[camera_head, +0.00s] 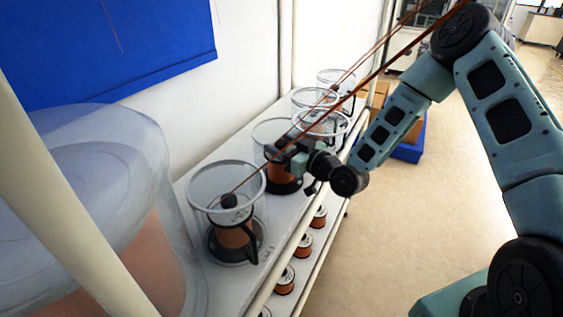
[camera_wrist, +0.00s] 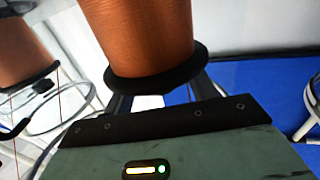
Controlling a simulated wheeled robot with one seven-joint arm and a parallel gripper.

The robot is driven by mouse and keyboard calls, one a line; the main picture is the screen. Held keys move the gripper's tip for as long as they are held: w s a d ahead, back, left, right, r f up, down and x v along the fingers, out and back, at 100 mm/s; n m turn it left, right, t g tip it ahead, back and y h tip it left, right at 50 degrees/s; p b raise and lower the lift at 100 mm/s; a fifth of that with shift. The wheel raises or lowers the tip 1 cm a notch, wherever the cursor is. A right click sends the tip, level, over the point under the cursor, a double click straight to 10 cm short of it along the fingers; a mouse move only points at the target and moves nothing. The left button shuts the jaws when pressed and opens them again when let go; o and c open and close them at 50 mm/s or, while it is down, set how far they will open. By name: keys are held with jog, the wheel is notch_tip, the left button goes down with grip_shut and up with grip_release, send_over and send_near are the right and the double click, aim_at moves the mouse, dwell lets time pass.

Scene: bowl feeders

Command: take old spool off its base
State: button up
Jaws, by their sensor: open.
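A copper-wound spool (camera_head: 281,171) stands on its dark base (camera_head: 286,187) in the second clear bowl on the shelf. My gripper (camera_head: 283,150) is at the top of this bowl, over the spool, and hides part of it. In the wrist view the copper spool (camera_wrist: 140,35) with its black flange (camera_wrist: 157,82) fills the upper middle. My gripper (camera_wrist: 161,100) is open there, with a finger showing at each side below the flange. I cannot tell whether the fingers touch it. The base does not show clearly in the wrist view.
A nearer clear bowl (camera_head: 197,190) holds another copper spool (camera_head: 234,233). More bowls (camera_head: 335,78) stand behind along the white shelf (camera_head: 290,222). Several small spools (camera_head: 303,246) sit on a lower shelf. Thin copper lines cross above the bowls. Open floor (camera_head: 390,220) lies at right.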

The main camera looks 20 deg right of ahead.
jog(key=shift+a, duration=0.1)
jog(key=shift+c, duration=0.4)
grip_shut()
jog(key=shift+w+r, duration=0.1)
dwell(0.9)
